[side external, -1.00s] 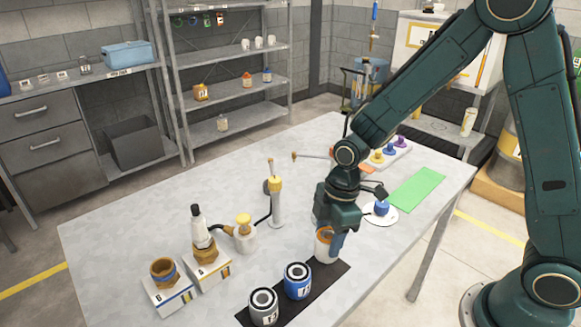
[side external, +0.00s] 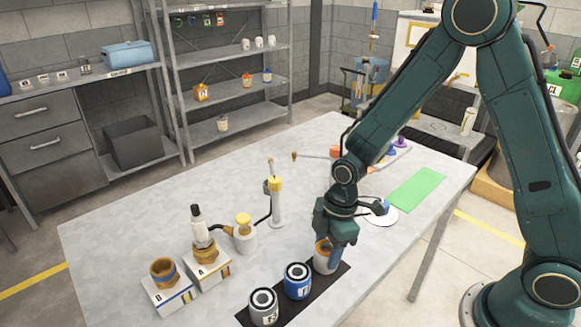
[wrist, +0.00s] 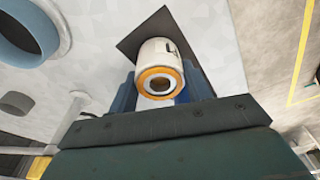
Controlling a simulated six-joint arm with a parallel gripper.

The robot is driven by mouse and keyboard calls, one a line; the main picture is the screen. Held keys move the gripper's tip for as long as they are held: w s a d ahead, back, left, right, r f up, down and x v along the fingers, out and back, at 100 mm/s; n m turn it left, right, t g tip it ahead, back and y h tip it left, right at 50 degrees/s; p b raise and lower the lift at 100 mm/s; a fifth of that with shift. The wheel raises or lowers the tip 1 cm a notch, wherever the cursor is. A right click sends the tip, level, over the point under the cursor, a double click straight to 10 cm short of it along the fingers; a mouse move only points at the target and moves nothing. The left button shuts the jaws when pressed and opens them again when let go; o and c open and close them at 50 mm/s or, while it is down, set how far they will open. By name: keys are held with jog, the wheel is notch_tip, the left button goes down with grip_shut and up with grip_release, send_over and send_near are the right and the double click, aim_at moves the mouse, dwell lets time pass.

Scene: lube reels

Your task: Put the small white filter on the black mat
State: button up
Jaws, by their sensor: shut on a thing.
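The small white filter (side external: 321,262) has an orange ring on top and stands upright at the far end of the black mat (side external: 328,281). My gripper (side external: 330,257) is shut on it from above. In the wrist view the white filter (wrist: 155,51) sits between the blue fingers, its orange-rimmed end towards the camera, with the black mat (wrist: 133,40) behind it. I cannot tell for sure whether its base touches the mat. A blue filter (side external: 298,285) and a grey filter (side external: 263,308) stand on the mat nearer the camera.
Two white blocks, A (side external: 209,274) and B (side external: 170,296), with brown fittings stand at left. A pump bottle (side external: 244,237) and a tall dispenser (side external: 276,205) are mid-table. A white disc (side external: 382,221) with a blue item and a green mat (side external: 417,188) lie at right.

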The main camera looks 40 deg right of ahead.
jog(key=shift+f, duration=0.1)
jog(key=o, duration=1.1)
jog(key=r, duration=0.4)
jog(key=d+r, duration=0.1)
jog(key=r, duration=0.7)
jog(key=shift+s+d+r, duration=0.1)
jog(key=shift+s+d, duration=0.25)
